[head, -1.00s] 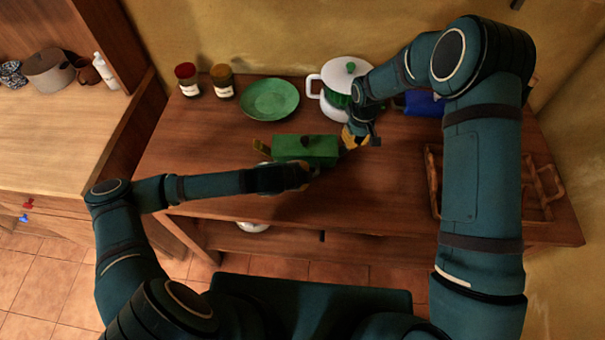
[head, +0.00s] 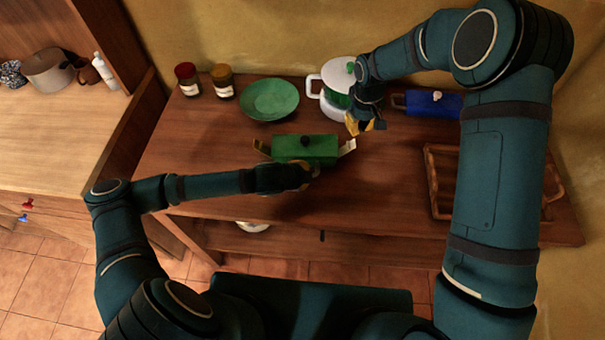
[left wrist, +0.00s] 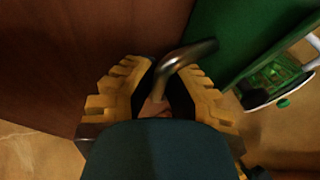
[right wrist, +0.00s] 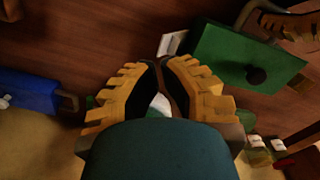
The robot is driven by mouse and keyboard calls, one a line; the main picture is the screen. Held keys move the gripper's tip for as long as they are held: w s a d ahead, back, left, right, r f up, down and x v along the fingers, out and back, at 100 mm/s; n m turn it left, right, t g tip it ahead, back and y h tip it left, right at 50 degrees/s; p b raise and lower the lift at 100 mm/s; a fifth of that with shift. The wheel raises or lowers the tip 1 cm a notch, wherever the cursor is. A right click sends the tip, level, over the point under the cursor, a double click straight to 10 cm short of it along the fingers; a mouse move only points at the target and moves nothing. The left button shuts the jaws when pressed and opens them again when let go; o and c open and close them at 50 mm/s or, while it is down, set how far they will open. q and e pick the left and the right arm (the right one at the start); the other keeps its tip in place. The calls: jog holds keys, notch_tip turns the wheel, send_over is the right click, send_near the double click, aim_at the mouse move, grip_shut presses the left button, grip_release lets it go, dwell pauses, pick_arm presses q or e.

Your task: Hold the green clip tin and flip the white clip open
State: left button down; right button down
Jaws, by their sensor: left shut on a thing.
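The green clip tin (head: 300,150), with a dark round knob on its lid, is over the middle of the counter. The white clip (head: 347,148) sticks outward and up from its right end; it also shows in the right wrist view (right wrist: 173,43). A yellowish clip (head: 262,148) slants outward at the left end. My left gripper (head: 308,172) is shut on the tin's metal handle (left wrist: 185,60) at the near side. My right gripper (head: 362,127) is behind and right of the white clip, apart from it. Its fingertips look close together; I cannot tell whether they touch.
Behind are a green plate (head: 270,99), two jars (head: 222,82) and a white pot (head: 336,72) close to my right gripper. A blue box (head: 432,104) and a wooden rack (head: 432,178) are at the right. The counter left of the tin is clear.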

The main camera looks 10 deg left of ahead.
jog(key=shift+r, duration=0.85)
pick_arm(q)
jog(key=c, duration=1)
grip_release()
jog(key=shift+c, duration=0.2)
jog(key=v, duration=1.2)
jog(key=shift+w, duration=0.1)
